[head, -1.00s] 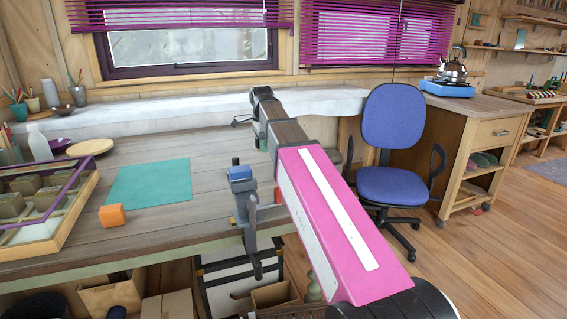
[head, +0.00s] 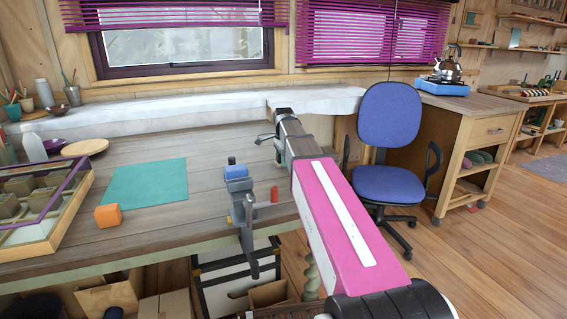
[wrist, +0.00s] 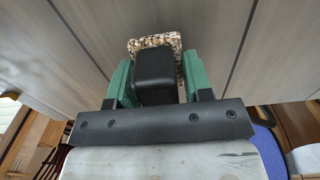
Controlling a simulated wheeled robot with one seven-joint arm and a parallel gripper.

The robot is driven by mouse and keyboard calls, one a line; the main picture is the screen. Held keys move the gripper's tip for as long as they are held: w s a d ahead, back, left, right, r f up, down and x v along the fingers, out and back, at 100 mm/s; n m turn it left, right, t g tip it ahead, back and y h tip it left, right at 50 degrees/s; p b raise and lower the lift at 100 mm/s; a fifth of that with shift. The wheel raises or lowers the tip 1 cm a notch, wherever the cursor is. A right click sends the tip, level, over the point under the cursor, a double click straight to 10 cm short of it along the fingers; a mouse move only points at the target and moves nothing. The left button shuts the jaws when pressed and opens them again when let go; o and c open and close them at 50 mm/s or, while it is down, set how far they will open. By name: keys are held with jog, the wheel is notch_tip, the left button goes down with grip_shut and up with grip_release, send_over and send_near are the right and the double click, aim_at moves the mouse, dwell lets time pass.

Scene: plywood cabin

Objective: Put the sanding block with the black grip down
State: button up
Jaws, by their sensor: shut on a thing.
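The sanding block with the black grip (wrist: 155,76) is in my gripper (wrist: 158,66) in the wrist view. Its speckled tan-and-brown body (wrist: 152,42) shows beyond the black grip. The green fingers are shut on either side of the grip. Grey bench planks lie behind the block; I cannot tell whether it touches them. In the head view my arm reaches over the right part of the workbench (head: 150,225), and the gripper and block are hidden behind it.
A blue-topped vise (head: 237,176) and a small red item (head: 274,194) are at the bench's front edge. A teal mat (head: 148,183), an orange block (head: 108,215) and a divided case (head: 35,248) lie left. A blue chair (head: 390,125) stands right. Planks between mat and vise are clear.

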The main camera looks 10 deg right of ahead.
jog(key=shift+f, duration=0.6)
jog(key=o, duration=1)
jog(key=shift+f, duration=0.1)
notch_tip(320, 180, up, 12)
jog(key=shift+r, duration=0.15)
